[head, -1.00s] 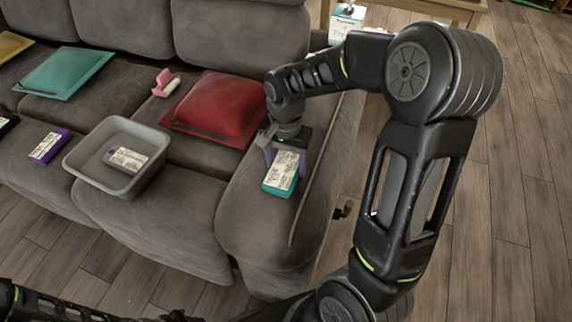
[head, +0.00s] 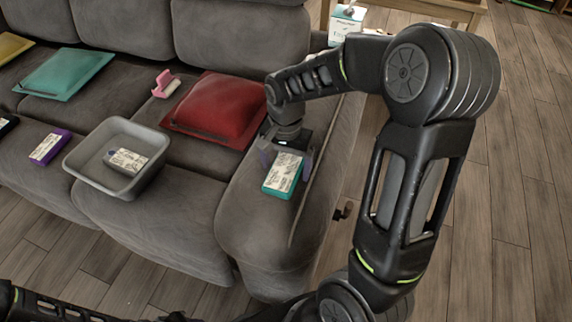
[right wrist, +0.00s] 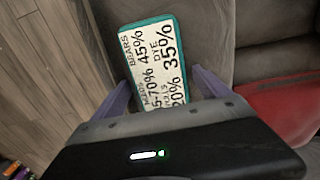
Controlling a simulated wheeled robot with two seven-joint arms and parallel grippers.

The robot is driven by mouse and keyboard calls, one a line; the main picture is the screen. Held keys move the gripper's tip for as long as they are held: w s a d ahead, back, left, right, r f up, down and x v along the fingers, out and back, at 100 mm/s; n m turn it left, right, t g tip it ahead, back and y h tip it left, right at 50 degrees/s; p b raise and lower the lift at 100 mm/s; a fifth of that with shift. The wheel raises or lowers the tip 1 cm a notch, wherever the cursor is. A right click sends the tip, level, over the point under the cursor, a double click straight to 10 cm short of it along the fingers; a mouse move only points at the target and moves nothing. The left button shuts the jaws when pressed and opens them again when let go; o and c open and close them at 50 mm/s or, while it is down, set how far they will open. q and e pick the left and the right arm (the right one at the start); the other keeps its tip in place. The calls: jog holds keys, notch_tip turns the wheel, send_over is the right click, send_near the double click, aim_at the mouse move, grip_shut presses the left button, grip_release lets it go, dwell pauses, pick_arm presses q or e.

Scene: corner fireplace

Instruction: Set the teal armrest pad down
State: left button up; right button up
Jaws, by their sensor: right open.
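The teal armrest pad (head: 283,175) is a small teal block with a printed white label on top. It lies flat on the grey sofa's right armrest (head: 262,225). My right gripper (head: 285,160) is open, with its purple fingers on either side of the pad's rear end. In the right wrist view the pad (right wrist: 152,62) lies ahead, between and beyond the spread fingers (right wrist: 165,92), with a gap visible at its sides. My left arm shows only in part at the bottom left of the head view; its gripper cannot be made out.
A red cushion (head: 222,105) lies on the seat beside the armrest. A grey bin (head: 75,160) holding a labelled block (head: 126,160), a purple block (head: 50,146), a pink item (head: 165,83) and a teal cushion (head: 66,72) are further left. Floor is clear at right.

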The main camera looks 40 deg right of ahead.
aim_at(286, 166)
notch_tip(286, 166, up, 12)
jog(key=p, duration=0.2)
